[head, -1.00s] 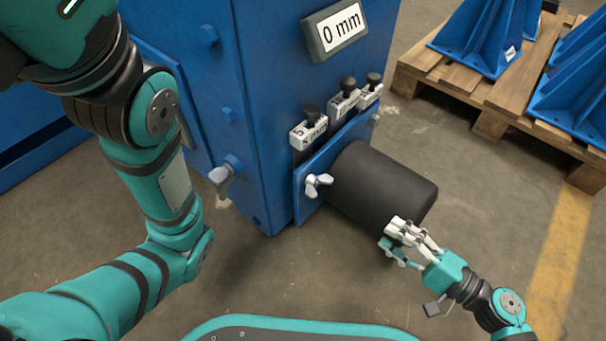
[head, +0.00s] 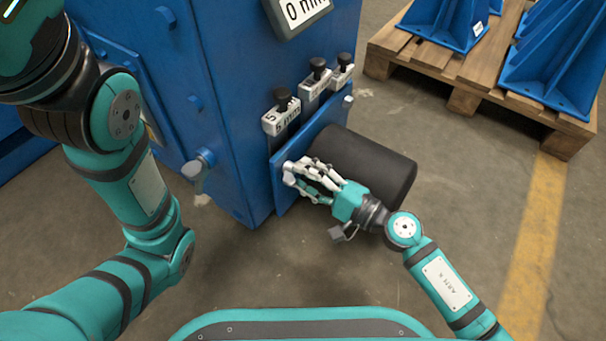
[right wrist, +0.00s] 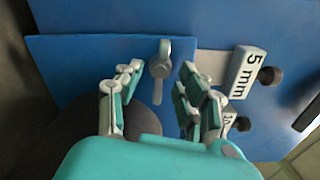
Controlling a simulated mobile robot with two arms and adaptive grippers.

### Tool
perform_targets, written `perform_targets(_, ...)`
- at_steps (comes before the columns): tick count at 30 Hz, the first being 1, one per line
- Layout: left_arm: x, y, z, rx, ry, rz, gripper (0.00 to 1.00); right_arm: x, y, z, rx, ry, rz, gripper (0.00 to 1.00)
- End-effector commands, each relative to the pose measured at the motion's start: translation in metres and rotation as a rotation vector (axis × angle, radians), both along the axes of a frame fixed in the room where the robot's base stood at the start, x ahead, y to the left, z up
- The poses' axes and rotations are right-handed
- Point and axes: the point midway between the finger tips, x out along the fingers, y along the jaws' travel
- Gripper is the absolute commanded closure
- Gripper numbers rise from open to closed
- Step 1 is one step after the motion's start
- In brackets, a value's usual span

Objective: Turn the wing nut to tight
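The wing nut (head: 288,172) is pale metal and sits on the blue plate (head: 279,194) at the front of the blue machine. In the right wrist view the wing nut (right wrist: 160,62) stands upright on the plate's face. My right gripper (head: 304,176) is at the wing nut, its fingers pointing at it and partly covering it in the head view. In the right wrist view my right gripper (right wrist: 158,85) is open, with the nut ahead between the spread fingers and apart from them. My left arm crosses the left side; its gripper is out of view.
A black cylinder (head: 375,165) sticks out from the plate beside my right gripper. Marked blocks with black knobs, one reading 5 mm (head: 282,118), sit above the plate. A second metal fitting (head: 197,167) is on the machine's left face. A wooden pallet (head: 465,100) with blue brackets stands back right.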

Motion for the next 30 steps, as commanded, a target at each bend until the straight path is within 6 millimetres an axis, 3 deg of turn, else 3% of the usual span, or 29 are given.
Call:
perform_targets(11,0.0000,0.0000,-0.0002,0.000,0.000,0.000,0.60,0.0051,0.0066,0.0000,0.000,0.000,-0.001,0.62)
perform_targets(21,0.0001,0.0000,-0.0002,0.000,0.000,0.000,0.60,0.0048,0.0064,0.0000,0.000,0.000,-0.001,1.00)
perform_targets(30,0.0002,0.0000,0.0002,0.000,0.001,0.000,0.60,0.0049,0.0062,0.0002,0.005,0.007,-0.001,1.00)
